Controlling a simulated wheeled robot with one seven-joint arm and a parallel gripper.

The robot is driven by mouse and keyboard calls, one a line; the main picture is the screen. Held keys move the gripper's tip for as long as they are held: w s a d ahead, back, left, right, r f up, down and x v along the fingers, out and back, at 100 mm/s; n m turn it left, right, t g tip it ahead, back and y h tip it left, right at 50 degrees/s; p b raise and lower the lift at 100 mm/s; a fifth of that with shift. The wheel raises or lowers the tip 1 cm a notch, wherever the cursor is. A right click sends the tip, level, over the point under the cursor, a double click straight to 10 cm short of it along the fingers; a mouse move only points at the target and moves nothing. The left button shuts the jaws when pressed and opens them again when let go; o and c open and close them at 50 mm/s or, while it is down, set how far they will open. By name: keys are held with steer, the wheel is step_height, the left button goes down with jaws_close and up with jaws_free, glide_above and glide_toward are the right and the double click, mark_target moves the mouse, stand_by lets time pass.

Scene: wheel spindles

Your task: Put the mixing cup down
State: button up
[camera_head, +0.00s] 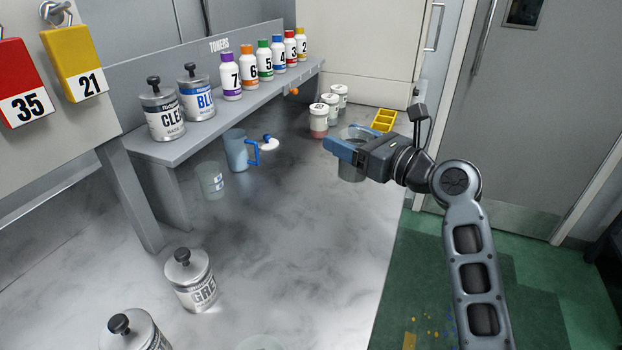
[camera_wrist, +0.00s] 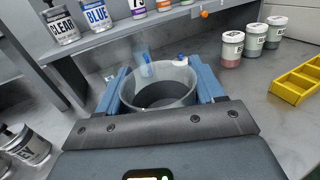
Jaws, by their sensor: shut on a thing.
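The mixing cup (camera_head: 352,174) is a clear, greyish open cup over the right part of the grey worktop (camera_head: 300,230). My gripper (camera_head: 345,149) is shut on it, with blue fingers on either side of its wall. In the wrist view the cup (camera_wrist: 160,92) is upright between the two blue fingers (camera_wrist: 160,68), with its open rim facing the camera and a dark inside. My gripper hides part of the cup in the head view. I cannot tell whether its base touches the worktop.
Several lidded jars (camera_head: 319,121) and a yellow tray (camera_head: 384,120) stand behind the cup. A blue jug (camera_head: 237,150), a white piece with a blue knob (camera_head: 268,145) and a clear beaker (camera_head: 210,180) are left. Grey cans (camera_head: 190,280) stand front left. The middle worktop is clear.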

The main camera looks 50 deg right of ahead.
steer(key=shift+w+a+f+b, duration=0.2)
steer(key=shift+w+a+f, duration=0.6)
steer(key=shift+f, duration=0.55)
steer(key=shift+w+a+f+b, duration=0.25)
steer(key=shift+w+a+f, duration=0.55)
steer(key=shift+f, duration=0.5)
steer(key=shift+w+a+f+b, duration=0.2)
steer(key=shift+w+a+f, duration=0.6)
steer(key=shift+f, duration=0.55)
steer(key=shift+w+d+f, duration=0.1)
steer(key=shift+d+f, duration=0.05)
steer(key=o, duration=1.2)
steer(key=shift+o, duration=0.2)
steer(key=s, duration=0.8)
steer(key=s+b, duration=0.1)
steer(key=s, duration=0.3)
steer(key=shift+a, duration=0.3)
steer(key=shift+s, duration=0.1)
